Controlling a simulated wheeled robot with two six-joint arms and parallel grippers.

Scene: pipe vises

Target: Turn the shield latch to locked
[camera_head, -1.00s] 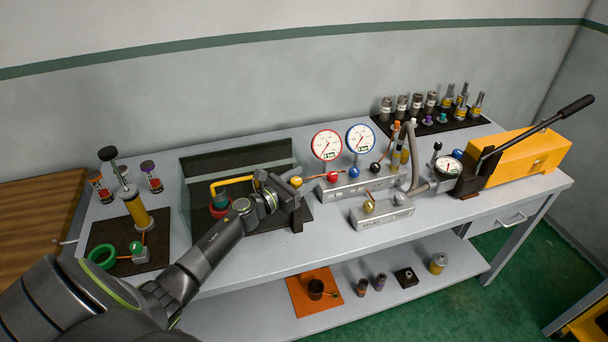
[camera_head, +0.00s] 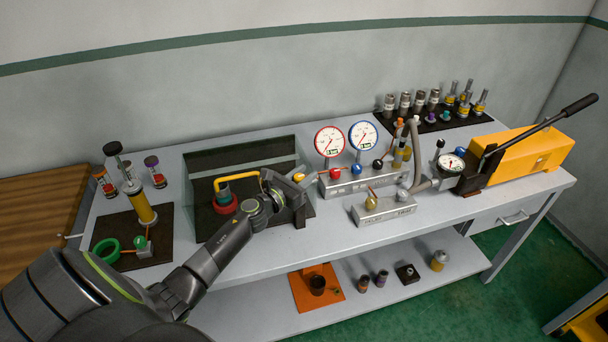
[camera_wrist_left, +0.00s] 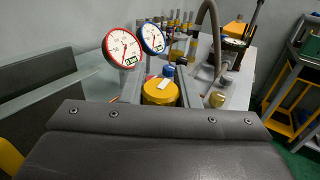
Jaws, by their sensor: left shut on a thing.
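The shield latch looks like a round yellow knob (camera_head: 299,177) at the right edge of the clear shielded bay (camera_head: 240,150). In the left wrist view the yellow knob (camera_wrist_left: 160,92) has a white mark on top and sits just past my gripper body, between the grey fingers. My left gripper (camera_head: 300,184) is shut on this knob, and its dark body hides part of it in the head view. A yellow bent pipe (camera_head: 236,178) and a red fitting (camera_head: 224,204) stand inside the bay, left of the gripper. My right gripper is not in view.
A red-rimmed gauge (camera_head: 329,141) and a blue-rimmed gauge (camera_head: 363,136) stand on a valve block (camera_head: 352,184) just right of the gripper. A smaller block (camera_head: 384,209) sits in front. A yellow pump (camera_head: 530,148) with a long lever is at the right.

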